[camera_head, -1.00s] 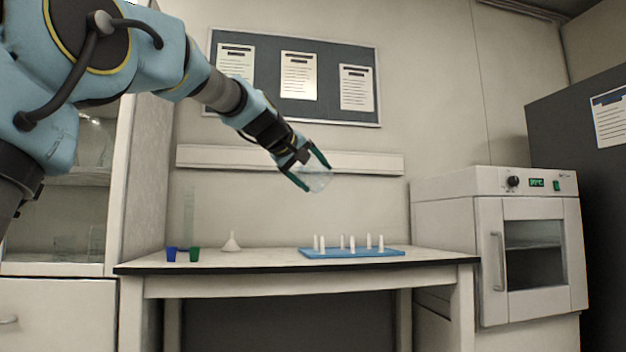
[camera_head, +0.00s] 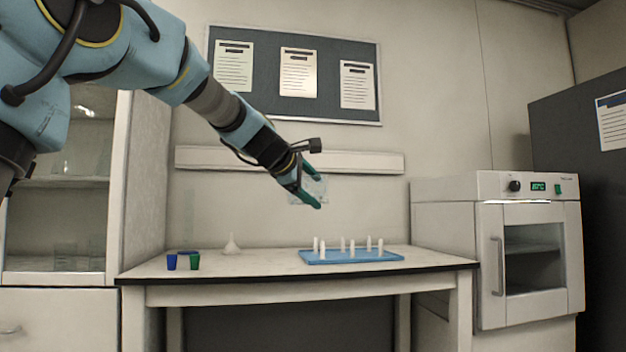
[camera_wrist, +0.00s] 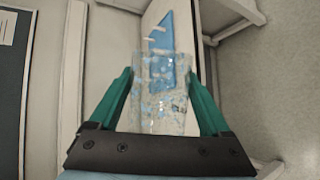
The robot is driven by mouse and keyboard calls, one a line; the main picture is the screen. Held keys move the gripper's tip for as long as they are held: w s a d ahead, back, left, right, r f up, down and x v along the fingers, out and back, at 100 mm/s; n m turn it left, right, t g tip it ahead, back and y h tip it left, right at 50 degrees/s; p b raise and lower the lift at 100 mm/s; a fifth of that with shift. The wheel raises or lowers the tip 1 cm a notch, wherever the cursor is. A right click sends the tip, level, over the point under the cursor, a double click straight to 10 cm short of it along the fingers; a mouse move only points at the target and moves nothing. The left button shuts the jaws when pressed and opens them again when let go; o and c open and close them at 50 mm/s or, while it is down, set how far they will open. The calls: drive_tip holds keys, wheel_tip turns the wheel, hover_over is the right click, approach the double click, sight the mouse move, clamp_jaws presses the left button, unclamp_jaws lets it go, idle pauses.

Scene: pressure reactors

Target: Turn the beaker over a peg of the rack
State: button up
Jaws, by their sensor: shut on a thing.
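A clear glass beaker (camera_wrist: 162,95) is between the green fingers of my gripper (camera_wrist: 162,85) in the wrist view. In the head view my gripper (camera_head: 312,190) holds the faint, see-through beaker (camera_head: 313,188) in the air above the bench, up and to the left of the rack's middle. Which way its mouth points is hard to tell. The blue rack (camera_head: 350,258) with several upright white pegs (camera_head: 342,243) lies on the bench. In the wrist view the rack (camera_wrist: 168,30) shows partly behind and through the beaker. The pegs I see are bare.
The white bench (camera_head: 270,264) also bears a blue cup (camera_head: 171,262), a green cup (camera_head: 194,262) and a white funnel (camera_head: 232,245) at its left. A tall clear cylinder (camera_head: 187,220) stands behind the cups. An oven (camera_head: 500,245) stands to the right.

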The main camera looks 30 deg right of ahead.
drive_tip(key=n+p, duration=0.1)
drive_tip(key=n, duration=0.1)
drive_tip(key=shift+r+n, duration=0.2)
drive_tip(key=shift+n, duration=0.2)
drive_tip(key=shift+f, duration=0.2)
drive_tip(key=shift+r+n, duration=0.1)
drive_tip(key=shift+n, duration=0.3)
drive_tip(key=shift+r+n+p, duration=0.2)
drive_tip(key=shift+n+p, duration=0.3)
drive_tip(key=shift+p, duration=0.3)
drive_tip(key=shift+r+n+p, duration=0.1)
drive_tip(key=shift+n+p, duration=0.6)
drive_tip(key=shift+n, duration=0.3)
drive_tip(key=shift+n+p, duration=0.55)
drive_tip(key=shift+n, duration=0.45)
drive_tip(key=shift+f+n, duration=0.2)
drive_tip(key=shift+n, duration=0.3)
drive_tip(key=shift+f+n, duration=0.2)
drive_tip(key=shift+n, duration=0.1)
drive_tip(key=shift+r, duration=0.1)
